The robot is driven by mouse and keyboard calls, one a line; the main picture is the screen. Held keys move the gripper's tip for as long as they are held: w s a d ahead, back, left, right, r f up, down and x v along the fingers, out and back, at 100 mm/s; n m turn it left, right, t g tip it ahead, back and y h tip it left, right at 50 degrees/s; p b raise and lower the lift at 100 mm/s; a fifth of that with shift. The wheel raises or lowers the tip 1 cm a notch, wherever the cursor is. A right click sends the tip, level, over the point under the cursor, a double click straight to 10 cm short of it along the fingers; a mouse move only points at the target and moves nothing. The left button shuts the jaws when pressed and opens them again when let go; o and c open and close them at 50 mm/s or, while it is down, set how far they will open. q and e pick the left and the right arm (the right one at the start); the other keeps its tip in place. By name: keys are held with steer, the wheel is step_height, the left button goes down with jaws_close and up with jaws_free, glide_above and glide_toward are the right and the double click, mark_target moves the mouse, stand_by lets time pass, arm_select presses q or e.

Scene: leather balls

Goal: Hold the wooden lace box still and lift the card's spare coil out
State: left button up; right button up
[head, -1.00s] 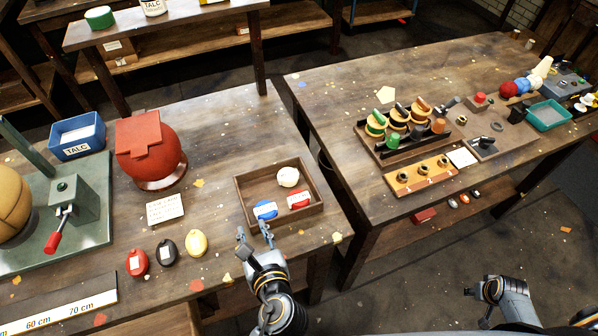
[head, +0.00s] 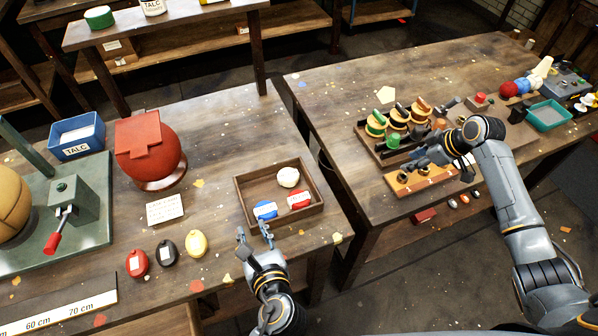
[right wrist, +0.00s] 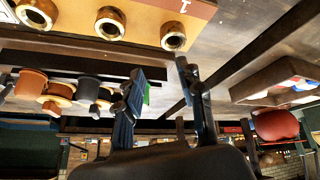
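The wooden lace box (head: 240,193) is a shallow open tray near the right edge of the left table. Inside are a white coil (head: 288,177), a blue coil (head: 266,210) and a red coil (head: 299,199), all apart from any gripper. The card (head: 165,208) lies left of the box; its writing is too small to read. My left gripper (head: 254,234) is open at the box's near wall; contact cannot be told. My right gripper (head: 418,160) is open and empty over the other table; its parted fingers show in the right wrist view (right wrist: 160,75). That view also shows the box (right wrist: 262,82).
A red ball (head: 152,160) on a stand is left of the box. On the right table stand a spool rack (head: 375,146) and a numbered board (head: 403,187). A gap separates the tables.

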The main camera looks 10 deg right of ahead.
mark_target(242, 201)
steer(key=a+r+n+g, duration=0.1)
steer(key=a+r+n, duration=0.2)
steer(key=a+n, duration=0.35)
steer(key=a+r+n+g, duration=0.1)
steer(key=a+r+n, duration=0.2)
steer(key=a, duration=0.6)
steer(key=a+r+n+g, duration=0.1)
steer(key=a+r+n, duration=0.3)
steer(key=a, duration=0.4)
arm_select(q)
steer(key=shift+w, duration=0.1)
steer(key=shift+w+a+f, duration=0.1)
steer(key=shift+w+f, duration=0.05)
steer(key=shift+w, duration=0.1)
steer(key=x, duration=1.3)
arm_select(e)
steer(key=s+a+f+n+g+h, duration=0.1)
steer(key=s+a+f+n+h, duration=0.2)
steer(key=a+n, duration=0.5)
step_height(242, 201, down, 2)
steer(key=shift+s+g, duration=0.4)
steer(key=shift+s, duration=0.5)
steer(key=shift+n, duration=0.25)
